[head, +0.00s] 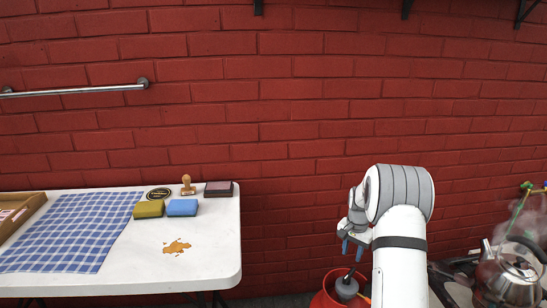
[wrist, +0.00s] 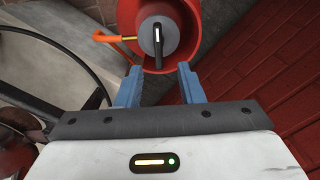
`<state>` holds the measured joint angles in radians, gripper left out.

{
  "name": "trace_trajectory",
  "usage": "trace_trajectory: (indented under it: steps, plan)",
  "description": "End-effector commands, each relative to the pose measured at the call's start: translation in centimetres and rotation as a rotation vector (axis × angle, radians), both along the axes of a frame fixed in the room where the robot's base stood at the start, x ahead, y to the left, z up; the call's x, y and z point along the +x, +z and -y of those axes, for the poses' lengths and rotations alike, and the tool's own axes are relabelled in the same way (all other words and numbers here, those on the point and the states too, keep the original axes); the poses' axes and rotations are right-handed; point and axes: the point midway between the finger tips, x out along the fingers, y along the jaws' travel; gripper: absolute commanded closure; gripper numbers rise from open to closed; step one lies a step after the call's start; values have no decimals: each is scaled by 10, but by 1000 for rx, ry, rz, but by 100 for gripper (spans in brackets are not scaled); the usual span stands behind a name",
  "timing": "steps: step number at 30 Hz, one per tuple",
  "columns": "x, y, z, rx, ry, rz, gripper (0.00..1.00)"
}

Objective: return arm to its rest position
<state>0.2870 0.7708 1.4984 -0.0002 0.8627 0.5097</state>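My gripper (head: 348,247) shows in the head view at the right, in front of the brick wall and pointing down. In the wrist view my gripper (wrist: 160,83) has its two blue fingers apart with nothing between them. Below and beyond the fingertips is a red gas cylinder top (wrist: 127,17), with a grey regulator and black knob (wrist: 157,38) inside its collar. The red cylinder (head: 320,299) also shows at the bottom of the head view. The fingertips appear apart from the knob.
A steaming kettle (head: 508,273) stands at the far right. A metal rail (head: 80,89) is on the wall.

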Motion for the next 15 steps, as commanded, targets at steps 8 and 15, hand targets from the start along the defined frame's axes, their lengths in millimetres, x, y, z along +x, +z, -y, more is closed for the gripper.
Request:
trace_trajectory:
  steps: [8, 15]
  plan:
    - [-57, 153, -57, -19, 193, 56, 65]
    - [-132, 253, -104, -37, 371, 98, 65]
